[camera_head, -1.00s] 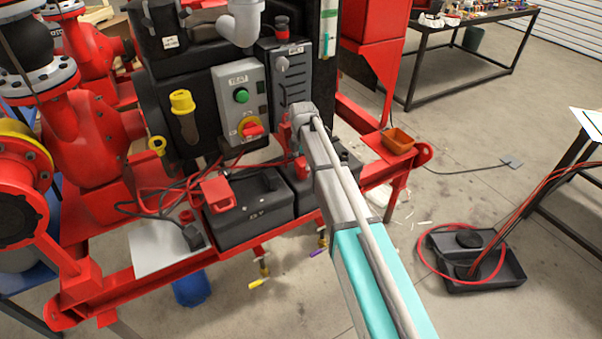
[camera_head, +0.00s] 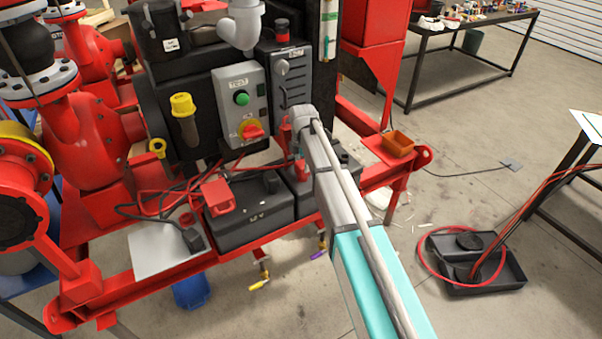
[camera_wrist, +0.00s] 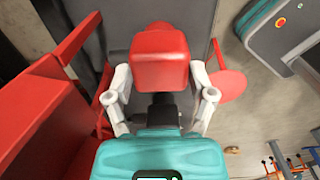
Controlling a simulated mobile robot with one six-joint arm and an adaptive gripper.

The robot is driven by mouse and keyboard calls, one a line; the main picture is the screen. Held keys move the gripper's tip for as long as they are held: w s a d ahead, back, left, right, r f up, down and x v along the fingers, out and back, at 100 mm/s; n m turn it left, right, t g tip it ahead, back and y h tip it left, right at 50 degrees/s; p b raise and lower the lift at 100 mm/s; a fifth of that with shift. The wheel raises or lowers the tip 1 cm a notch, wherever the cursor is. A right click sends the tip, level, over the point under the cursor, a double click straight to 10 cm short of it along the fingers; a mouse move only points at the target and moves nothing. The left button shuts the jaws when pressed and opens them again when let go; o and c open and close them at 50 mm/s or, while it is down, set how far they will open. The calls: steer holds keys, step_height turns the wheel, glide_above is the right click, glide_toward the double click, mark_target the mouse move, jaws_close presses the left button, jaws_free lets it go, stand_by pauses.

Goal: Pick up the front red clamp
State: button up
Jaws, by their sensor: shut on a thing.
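In the wrist view a red clamp (camera_wrist: 160,62) with a rounded block shape sits between the two pale fingers of my gripper (camera_wrist: 160,88). The fingers are closed against its sides. In the head view my arm hides most of my gripper, by the right-hand black battery, and a small red part (camera_head: 300,170) shows beside it. Whether the held clamp still touches the battery is hidden. Another red clamp (camera_head: 217,195) sits on top of the left black battery (camera_head: 248,215).
Red and black cables lie around the left battery. The control box (camera_head: 241,103) with a green button stands close behind. An orange bin (camera_head: 397,143) sits on the red frame at right. A black tray (camera_head: 475,278) with a red hose lies on the floor.

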steer(key=shift+r, duration=0.1)
steer(key=shift+c, duration=0.2)
step_height(320, 180, up, 3)
steer(key=p, duration=0.3)
steer(key=s+d+r+p, duration=0.4)
steer(key=s+r+p, duration=0.5)
steer(key=s, duration=0.4)
steer(key=shift+s+r+p, duration=0.2)
steer(key=shift+r+p, duration=0.2)
steer(key=shift+p, duration=0.15)
stand_by(0.6)
